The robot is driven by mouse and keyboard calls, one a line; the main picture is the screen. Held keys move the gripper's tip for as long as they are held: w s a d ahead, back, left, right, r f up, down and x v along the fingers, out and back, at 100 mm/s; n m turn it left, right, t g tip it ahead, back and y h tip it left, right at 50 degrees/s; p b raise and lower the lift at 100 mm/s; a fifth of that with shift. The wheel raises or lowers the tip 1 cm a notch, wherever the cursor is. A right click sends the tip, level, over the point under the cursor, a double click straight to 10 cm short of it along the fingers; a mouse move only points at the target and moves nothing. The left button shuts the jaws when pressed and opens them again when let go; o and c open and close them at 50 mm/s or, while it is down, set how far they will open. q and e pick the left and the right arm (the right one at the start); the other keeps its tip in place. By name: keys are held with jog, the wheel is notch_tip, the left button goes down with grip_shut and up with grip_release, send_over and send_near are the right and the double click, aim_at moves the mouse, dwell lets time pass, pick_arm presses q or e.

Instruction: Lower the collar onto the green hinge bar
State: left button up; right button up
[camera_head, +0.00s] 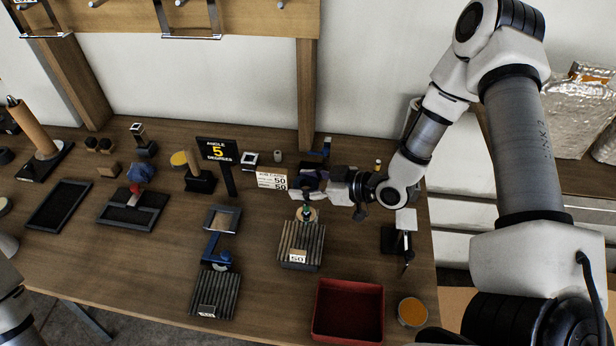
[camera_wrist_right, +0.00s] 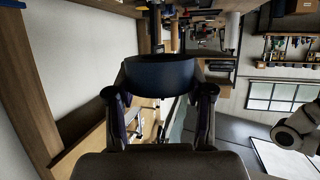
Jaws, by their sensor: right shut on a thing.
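My right gripper (camera_head: 322,184) reaches in from the right over the middle of the table. In the right wrist view its two fingers (camera_wrist_right: 160,100) are shut on a dark blue, rounded band, which I take to be the collar (camera_wrist_right: 160,74). In the head view the collar is small and dark among the fingers, so its edges are hard to make out. A small green upright piece, likely the green hinge bar (camera_head: 307,209), stands on a round tan base just below the gripper. I cannot tell whether collar and bar touch. My left gripper is out of view.
A ribbed block marked 50 (camera_head: 301,246) lies in front of the bar. A red tray (camera_head: 348,311) and an orange-filled round dish (camera_head: 412,311) are near the front edge. A price sign (camera_head: 271,179) and a black angle sign (camera_head: 216,150) stand left of the gripper.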

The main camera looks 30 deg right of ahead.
aim_at(306, 208)
jog(key=shift+w+f+b, duration=0.1)
jog(key=shift+f+b, duration=0.2)
jog(key=shift+f, duration=0.3)
notch_tip(306, 208, down, 2)
jog(key=shift+d+f+b, duration=0.1)
jog(key=shift+d+b, duration=0.05)
jog(key=shift+b, duration=0.75)
notch_tip(306, 208, down, 2)
jog(key=shift+f+b, duration=0.1)
jog(key=shift+b, duration=0.8)
jog(key=shift+f+b, duration=1.6)
jog(key=shift+f, duration=0.3)
jog(key=o, duration=1.2)
jog(key=shift+r, duration=0.1)
